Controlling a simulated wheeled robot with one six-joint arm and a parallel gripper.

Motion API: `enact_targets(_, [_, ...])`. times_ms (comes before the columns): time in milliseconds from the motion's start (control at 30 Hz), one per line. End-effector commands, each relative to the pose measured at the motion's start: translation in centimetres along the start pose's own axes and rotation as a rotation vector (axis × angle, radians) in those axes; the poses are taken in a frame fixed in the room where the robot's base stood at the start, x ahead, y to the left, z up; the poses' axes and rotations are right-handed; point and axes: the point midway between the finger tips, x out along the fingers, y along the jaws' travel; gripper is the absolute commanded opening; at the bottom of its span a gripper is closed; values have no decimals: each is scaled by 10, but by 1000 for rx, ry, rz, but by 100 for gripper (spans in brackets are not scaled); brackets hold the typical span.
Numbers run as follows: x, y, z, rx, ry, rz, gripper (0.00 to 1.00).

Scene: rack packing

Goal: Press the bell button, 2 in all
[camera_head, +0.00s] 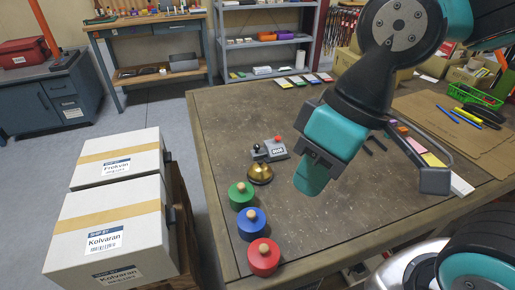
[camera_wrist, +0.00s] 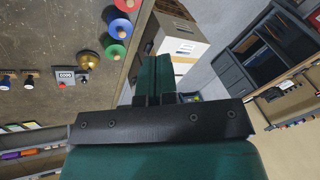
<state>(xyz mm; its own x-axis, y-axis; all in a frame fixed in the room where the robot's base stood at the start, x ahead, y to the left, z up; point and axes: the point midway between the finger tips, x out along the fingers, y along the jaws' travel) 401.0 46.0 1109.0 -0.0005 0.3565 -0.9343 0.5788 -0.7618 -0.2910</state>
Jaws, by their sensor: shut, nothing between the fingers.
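The brass bell (camera_head: 260,173) stands on the table, with its dome and top button facing up. It also shows at the left of the wrist view (camera_wrist: 88,59). My gripper (camera_head: 309,183) is shut and empty. In the head view it appears to the right of the bell, raised above the table and apart from the bell. In the wrist view its closed green fingers (camera_wrist: 154,75) reach up the middle, with the bell to their left.
Beside the bell is a grey counter box (camera_head: 276,150) with a red knob. Green (camera_head: 241,195), blue (camera_head: 251,224) and red (camera_head: 263,256) knobbed discs line the table's left side. Cartons (camera_head: 108,228) stand left of the table.

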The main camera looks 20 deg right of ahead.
Motion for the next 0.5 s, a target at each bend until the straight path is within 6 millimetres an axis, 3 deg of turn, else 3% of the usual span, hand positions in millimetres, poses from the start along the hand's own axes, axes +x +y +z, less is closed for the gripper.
enact_targets(367, [0,0,0,-2,0,0,0])
enact_targets(500, [1,8,-18,-51,30,-9,0])
